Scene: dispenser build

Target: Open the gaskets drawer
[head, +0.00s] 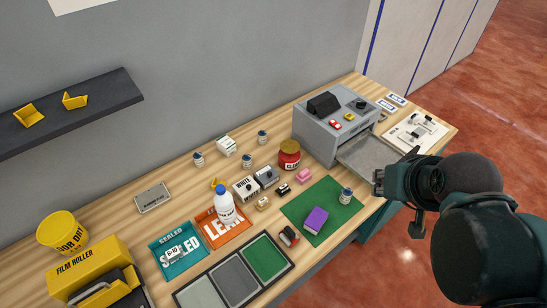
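No label reading gaskets is legible, so I cannot tell which drawer is the gaskets drawer. A grey box-shaped machine (335,128) stands at the back right of the table, with a flat grey tray (368,154) sticking out of its front. A teal cabinet-like part (374,226) shows below the table's front edge, mostly hidden by the table and my arm. My gripper (385,180) is at the table's front right edge, in front of the grey tray and above the teal part. Its fingers are dark and partly hidden, so their opening is unclear.
The wooden table (130,222) holds a green mat (335,192) with a purple block (315,220) and a small jar (346,196). A red jar (289,156), a white bottle (224,206) and a yellow film roller (90,268) also stand there. Open floor lies right.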

